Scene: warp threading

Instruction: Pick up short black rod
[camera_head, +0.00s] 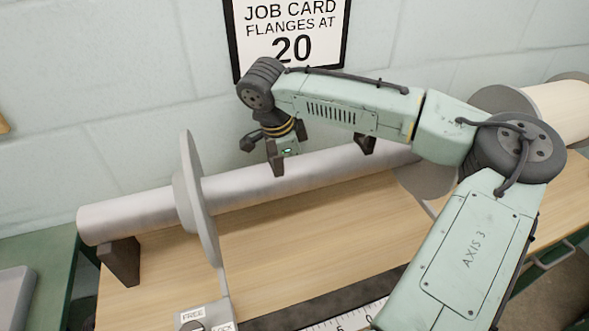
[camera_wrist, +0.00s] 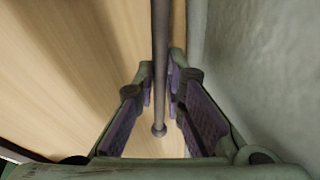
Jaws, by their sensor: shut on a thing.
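In the wrist view, a thin dark rod (camera_wrist: 159,100) runs from the top edge down between the fingers of my gripper (camera_wrist: 162,66) and ends in a small rounded tip. The ribbed purple pads stand on either side of it, and my gripper is shut on the rod. I cannot tell its full length, as it leaves the picture at the top. In the head view, my gripper's end is by the long grey roller, partly hidden, and the rod cannot be made out.
The grey roller (camera_head: 290,176) with a round flange (camera_head: 199,197) lies across the wooden table (camera_head: 290,245), resting near its left end on a dark support (camera_head: 120,262). A job card (camera_head: 291,32) hangs on the wall behind. A ruler (camera_head: 345,319) lies at the front.

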